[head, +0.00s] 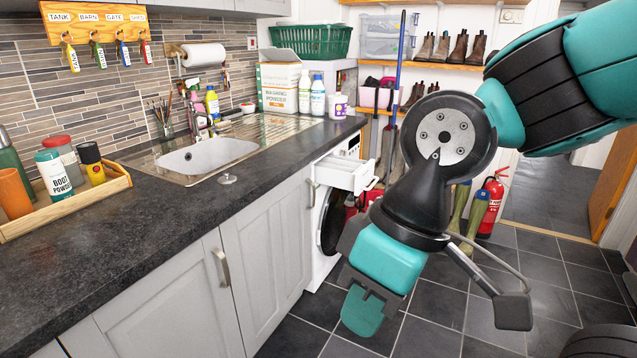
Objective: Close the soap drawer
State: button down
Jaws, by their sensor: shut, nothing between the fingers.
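The soap drawer (345,174) is the white drawer at the top of the white washing machine (327,225), under the dark worktop. It stands pulled out into the room, level, with its open top showing. My gripper (362,312) hangs in front of the machine, lower and nearer to me than the drawer. It points down, is shut with nothing held, and looks apart from the drawer. My arm covers part of the machine's front and the right side of its dark round door.
Dark worktop (150,215) with sink (207,155) and grey cabinets (265,240) run along the left. A wooden tray (113,187) holds bottles. Wellies (474,215) and a red fire extinguisher (492,200) stand behind my arm. The tiled floor (440,310) is open at the lower right.

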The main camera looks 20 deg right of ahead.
aim_at(348, 174)
jog(key=u, duration=0.1)
jog(key=i, duration=1.35)
jog(key=z, duration=0.65)
